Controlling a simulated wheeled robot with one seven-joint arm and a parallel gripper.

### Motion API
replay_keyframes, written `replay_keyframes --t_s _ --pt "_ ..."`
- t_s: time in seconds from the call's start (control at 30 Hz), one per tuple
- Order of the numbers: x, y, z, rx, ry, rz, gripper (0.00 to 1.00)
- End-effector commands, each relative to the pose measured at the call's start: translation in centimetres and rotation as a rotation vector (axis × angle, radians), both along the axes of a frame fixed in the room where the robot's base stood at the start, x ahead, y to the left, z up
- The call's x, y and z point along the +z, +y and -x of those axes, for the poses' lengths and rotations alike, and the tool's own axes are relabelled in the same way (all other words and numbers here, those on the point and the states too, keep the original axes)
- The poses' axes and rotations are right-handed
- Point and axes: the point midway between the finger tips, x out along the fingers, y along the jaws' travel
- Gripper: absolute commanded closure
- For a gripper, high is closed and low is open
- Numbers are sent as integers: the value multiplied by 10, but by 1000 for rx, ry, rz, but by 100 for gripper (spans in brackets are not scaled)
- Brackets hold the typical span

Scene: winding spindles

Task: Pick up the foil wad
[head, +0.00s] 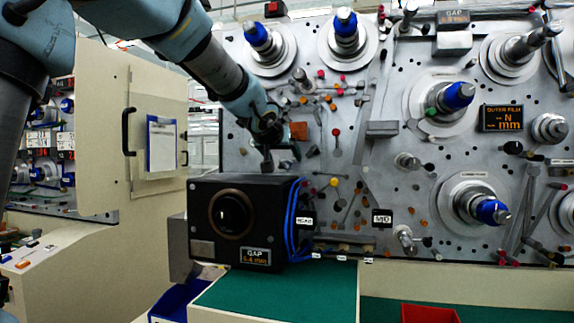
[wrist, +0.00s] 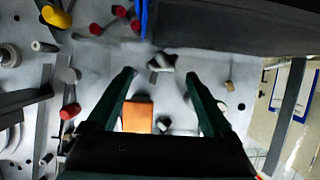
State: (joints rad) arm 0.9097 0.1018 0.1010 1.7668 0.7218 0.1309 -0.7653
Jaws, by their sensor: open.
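My gripper (wrist: 159,76) is open in the wrist view, with its two dark green fingers apart and nothing held between them. A small greyish, lumpy thing (wrist: 162,62) shows just beyond the fingertips, roughly centred between them. It may be the foil wad, but it is blurred and I cannot tell for sure. In the head view my gripper (head: 281,156) is just above the black box, in front of the grey panel. I cannot make out the foil wad in that view.
The black box (head: 236,222) with a dial and blue cables stands below my gripper on a green-topped bench (head: 275,296). An orange block (wrist: 137,117) shows between the fingers. The grey panel (head: 385,85) carries several spindles, knobs and pegs. A red bin (head: 430,314) is at the bottom.

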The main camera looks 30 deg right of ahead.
Motion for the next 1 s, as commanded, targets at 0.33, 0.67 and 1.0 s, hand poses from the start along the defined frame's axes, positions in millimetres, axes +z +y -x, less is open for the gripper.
replay_keyframes --t_s 0.33,0.67,1.0 --pt "-9 -19 -27 -1 0 -3 15" --pt "-21 -33 -46 0 -1 1 15" --pt "-21 -33 -46 0 -1 1 35"
